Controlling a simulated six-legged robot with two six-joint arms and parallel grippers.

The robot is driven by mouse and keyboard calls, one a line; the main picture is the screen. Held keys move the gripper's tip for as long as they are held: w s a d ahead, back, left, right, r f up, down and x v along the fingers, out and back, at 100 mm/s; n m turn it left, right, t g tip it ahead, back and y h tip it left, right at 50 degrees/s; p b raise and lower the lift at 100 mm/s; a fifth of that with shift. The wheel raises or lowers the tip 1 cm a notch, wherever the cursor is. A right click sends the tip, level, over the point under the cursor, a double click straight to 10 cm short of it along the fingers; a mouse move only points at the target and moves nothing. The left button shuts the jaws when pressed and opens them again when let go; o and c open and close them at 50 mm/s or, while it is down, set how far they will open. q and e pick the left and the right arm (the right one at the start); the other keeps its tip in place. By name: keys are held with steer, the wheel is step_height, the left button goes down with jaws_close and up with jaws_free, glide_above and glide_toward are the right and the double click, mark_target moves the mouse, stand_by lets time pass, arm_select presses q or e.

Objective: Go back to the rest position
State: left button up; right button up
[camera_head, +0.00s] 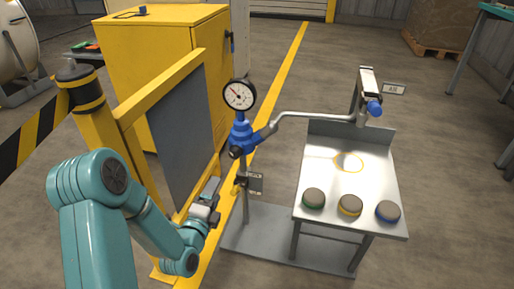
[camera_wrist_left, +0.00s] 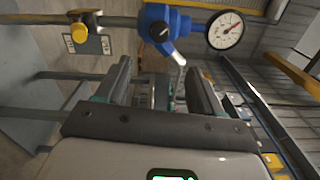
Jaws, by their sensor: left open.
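My left arm comes in from the left in the head view. Its gripper (camera_head: 208,197) is beside the yellow guard frame, left of the gauge stand. In the left wrist view the two dark fingers of the left gripper (camera_wrist_left: 161,78) stand apart with nothing held between them. A blue valve body (camera_head: 241,134) with a dial gauge (camera_head: 239,95) sits on an upright pipe. The blue valve (camera_wrist_left: 165,28) lies beyond the fingertips in the wrist view, apart from them. My right gripper is in neither view.
A yellow guard frame (camera_head: 103,128) stands close to my left arm, before a yellow cabinet (camera_head: 163,55). A metal table (camera_head: 322,178) at right carries green, yellow and blue-based pucks. A pipe (camera_head: 315,115) spans from valve to table. Open floor (camera_head: 450,180) lies right of the table.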

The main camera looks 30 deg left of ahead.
arm_select(q)
steer(key=d+r+g+h+p, duration=0.5)
steer(key=d+r+p, duration=1.2)
steer(key=p, duration=1.2)
steer(key=s+d+f+n+g+h+p, duration=0.1)
steer(key=s+d+n+g+p, duration=0.3)
steer(key=s+n, duration=0.5)
steer(key=s+d+f+n+g+h+p, duration=0.2)
steer(key=s+d+f+n+g+p, duration=0.1)
steer(key=s+n+g, duration=0.5)
steer(key=s+n, duration=0.1)
steer(key=s, duration=0.1)
steer(key=shift+s+d+n+p, duration=0.3)
steer(key=shift+d+n+p, duration=0.05)
steer(key=shift+n+p, duration=0.05)
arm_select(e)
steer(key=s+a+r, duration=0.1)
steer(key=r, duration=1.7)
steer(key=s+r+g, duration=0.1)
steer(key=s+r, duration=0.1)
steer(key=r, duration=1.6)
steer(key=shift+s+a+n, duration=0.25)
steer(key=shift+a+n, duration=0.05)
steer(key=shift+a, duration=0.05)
arm_select(q)
steer(key=shift+f, duration=0.1)
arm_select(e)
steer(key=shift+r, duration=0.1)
